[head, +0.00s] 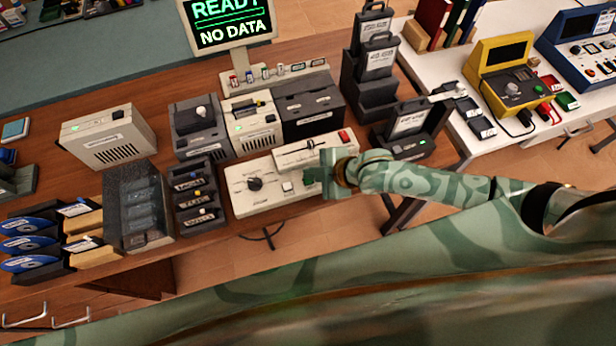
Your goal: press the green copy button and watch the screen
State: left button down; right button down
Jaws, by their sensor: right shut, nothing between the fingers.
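The screen (232,22) at the top shows "READY" and "NO DATA" in green and white letters. A cream control box (240,200) with a black knob (255,184) lies near the front edge of the wooden table. A small pale green button (287,186) shows on its top, right of the knob. My right gripper (312,181) is shut and empty over the right end of this box, just right of that button. It hides part of the box, and I cannot tell whether it touches it. My left gripper is not in view.
Behind the control box stands a cream unit with a slider and red switch (344,136). Grey and cream drive units (200,128) stand farther back. Labelled bins (198,196) are to the left. A white table (492,150) on the right holds a yellow meter (505,75).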

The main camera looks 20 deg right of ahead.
jog(key=shift+f, duration=0.1)
dwell(0.5)
jog(key=shift+f, duration=0.3)
jog(key=shift+f, duration=0.4)
dwell(0.5)
dwell(0.4)
jog(key=shift+r+p, duration=0.75)
jog(key=shift+r, duration=0.05)
notch_tip(320, 180, up, 5)
jog(key=p, duration=0.5)
jog(key=shift+r, duration=0.1)
